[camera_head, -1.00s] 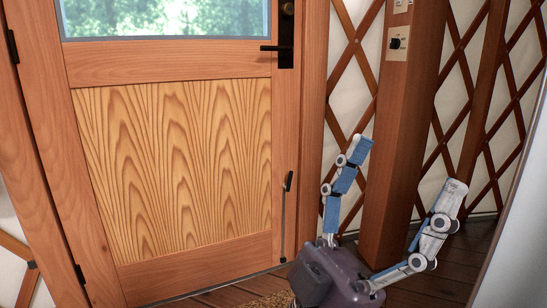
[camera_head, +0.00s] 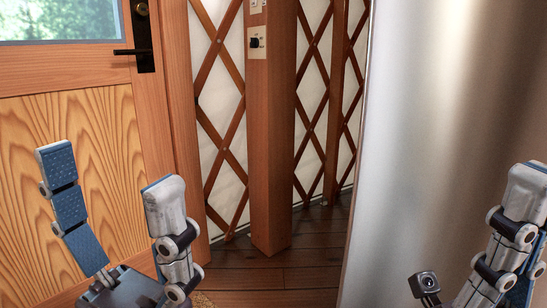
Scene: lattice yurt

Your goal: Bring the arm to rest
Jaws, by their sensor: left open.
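My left gripper (camera_head: 109,176) stands at the lower left with its fingers pointing up. It is open and empty, with one blue-padded finger and one grey-white finger spread wide apart. It is in front of the wooden door (camera_head: 85,175), and I cannot tell how far from it. Part of my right gripper (camera_head: 507,235) shows at the lower right, cut off by the picture's edge. One finger is clear; its opening cannot be judged.
The door has a black lever handle (camera_head: 133,52) and a window. A wooden post (camera_head: 270,150) with a switch plate (camera_head: 257,42) stands right of it, before the lattice wall (camera_head: 222,120). A pale smooth surface (camera_head: 430,130) fills the right. Bare plank floor (camera_head: 290,280) lies between.

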